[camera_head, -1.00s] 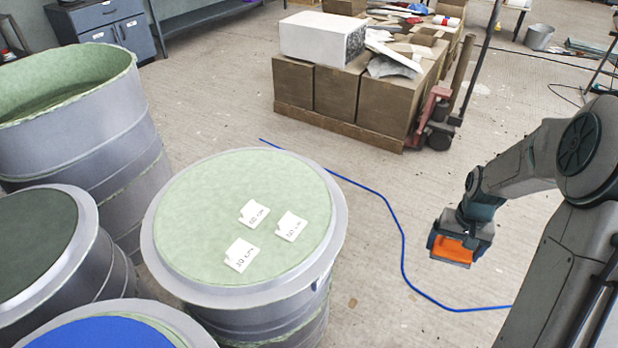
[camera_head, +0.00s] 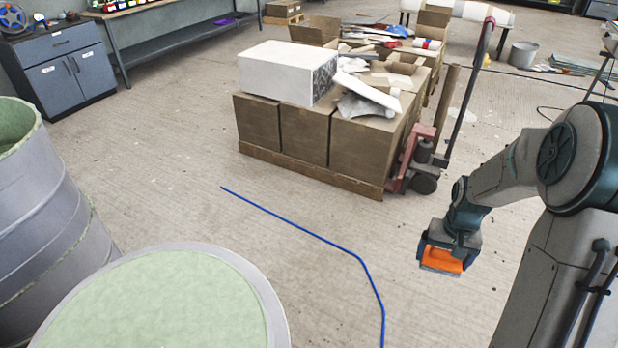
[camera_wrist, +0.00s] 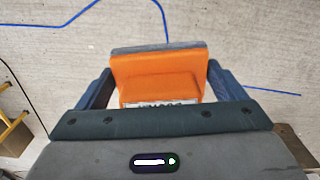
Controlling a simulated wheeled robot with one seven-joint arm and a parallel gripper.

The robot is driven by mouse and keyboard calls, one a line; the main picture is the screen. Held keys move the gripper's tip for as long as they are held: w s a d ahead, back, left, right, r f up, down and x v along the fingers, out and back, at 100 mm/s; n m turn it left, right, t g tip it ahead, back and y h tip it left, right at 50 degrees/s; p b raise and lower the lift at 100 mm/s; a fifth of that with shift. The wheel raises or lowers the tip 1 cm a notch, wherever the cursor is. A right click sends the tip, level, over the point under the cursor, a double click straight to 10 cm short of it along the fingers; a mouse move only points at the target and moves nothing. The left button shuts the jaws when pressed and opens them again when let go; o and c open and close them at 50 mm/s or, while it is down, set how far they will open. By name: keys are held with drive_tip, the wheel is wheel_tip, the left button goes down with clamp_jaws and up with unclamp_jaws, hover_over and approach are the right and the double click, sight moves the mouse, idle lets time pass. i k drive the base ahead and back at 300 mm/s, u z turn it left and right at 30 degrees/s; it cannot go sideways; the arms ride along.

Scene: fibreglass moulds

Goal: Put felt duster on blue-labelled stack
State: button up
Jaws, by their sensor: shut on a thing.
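My gripper (camera_head: 444,252) is shut on the felt duster (camera_head: 440,261), an orange block with a grey felt edge. It is held in the air over the bare floor at the right. In the wrist view the duster (camera_wrist: 158,63) sits between the two dark blue fingers of my gripper (camera_wrist: 158,80), and a white printed label partly shows on it. A grey mould with a pale green top (camera_head: 165,305) is cut off at the bottom. I see no blue-labelled stack in the current views.
A tall open grey mould (camera_head: 45,230) stands at the left. A loaded pallet of brown boxes (camera_head: 305,135) and a red pallet truck (camera_head: 420,165) stand ahead. A blue line (camera_head: 300,232) crosses the floor. A blue-grey cabinet (camera_head: 62,72) is at the back left. Floor between is clear.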

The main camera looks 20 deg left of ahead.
sight(187, 304)
drive_tip(key=i, duration=2.65)
drive_tip(key=u, duration=4.45)
drive_tip(key=i, duration=1)
